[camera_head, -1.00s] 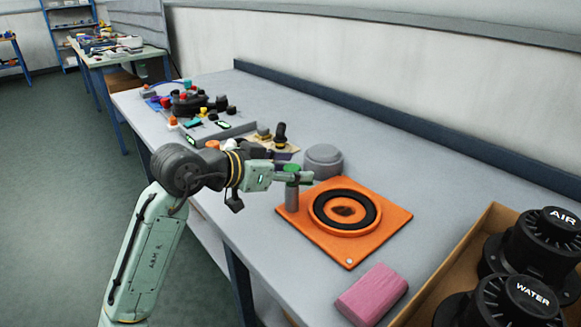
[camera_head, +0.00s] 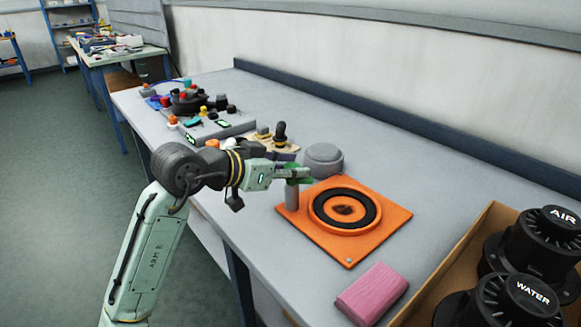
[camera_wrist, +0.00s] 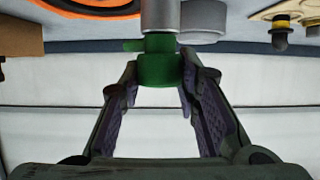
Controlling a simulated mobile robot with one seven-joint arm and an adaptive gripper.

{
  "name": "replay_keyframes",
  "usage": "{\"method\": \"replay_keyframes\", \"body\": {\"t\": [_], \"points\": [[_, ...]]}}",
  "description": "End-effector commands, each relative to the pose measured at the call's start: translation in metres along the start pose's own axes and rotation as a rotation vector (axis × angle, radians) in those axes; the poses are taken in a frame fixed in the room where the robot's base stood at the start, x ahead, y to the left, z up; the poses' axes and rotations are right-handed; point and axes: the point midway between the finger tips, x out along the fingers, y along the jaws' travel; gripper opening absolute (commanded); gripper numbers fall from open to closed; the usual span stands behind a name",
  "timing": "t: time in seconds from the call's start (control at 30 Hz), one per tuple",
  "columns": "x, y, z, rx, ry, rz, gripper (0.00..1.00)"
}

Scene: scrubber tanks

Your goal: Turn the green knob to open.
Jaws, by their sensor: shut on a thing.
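The green knob (camera_wrist: 157,68) sits on the end of a grey cylindrical post (camera_wrist: 160,16), with a short green tab sticking out to the left in the wrist view. In the head view the post (camera_head: 291,196) stands upright at the left edge of an orange square plate (camera_head: 348,258). My gripper (camera_wrist: 159,72) has one finger on each side of the knob and is shut on it. In the head view my gripper (camera_head: 292,172) reaches in from the left and partly hides the knob (camera_head: 297,167).
A grey round-topped object (camera_head: 323,158) stands close behind the post. A pink block (camera_head: 371,293) lies at the front right, beside a cardboard box (camera_head: 436,277) holding black AIR and WATER knobs. Several small parts crowd the bench's far left.

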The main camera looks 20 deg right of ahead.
Motion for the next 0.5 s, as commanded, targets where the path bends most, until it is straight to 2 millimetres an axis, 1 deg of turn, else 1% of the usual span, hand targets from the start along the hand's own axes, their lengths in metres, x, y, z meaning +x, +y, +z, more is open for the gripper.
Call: {"method": "replay_keyframes", "body": {"t": [0.27, 0.5], "points": [[0.0003, 0.0019, -0.0003, -0.039, 0.003, -0.105, 0.02], [0.0010, 0.0037, -0.0012, -0.115, 0.004, -0.288, 0.02]]}}
